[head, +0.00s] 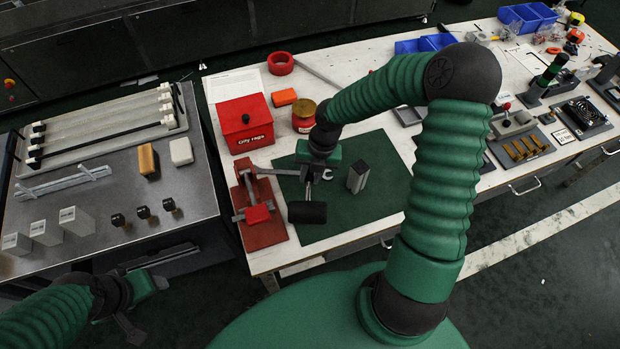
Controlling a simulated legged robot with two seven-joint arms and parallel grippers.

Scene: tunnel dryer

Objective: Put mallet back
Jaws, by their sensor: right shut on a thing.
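A mallet with a black cylindrical head (307,212) hangs head down from my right gripper (312,176). That gripper is shut on the mallet's thin handle, over the left part of the dark green mat (385,170). The mallet head is just right of a red fixture (258,212) with a metal bar, with a small gap in the picture. I cannot tell how high the head is above the mat. My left gripper (148,305) is low at the left, dark and empty, with its fingers apart, by the front of the steel bench.
A grey block (358,176) stands on the mat. Behind are a red rag box (245,123), a red-labelled jar (304,116), an orange block (284,97) and a red ring (280,63). The steel bench (180,205) is at the left. My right arm hides part of the table.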

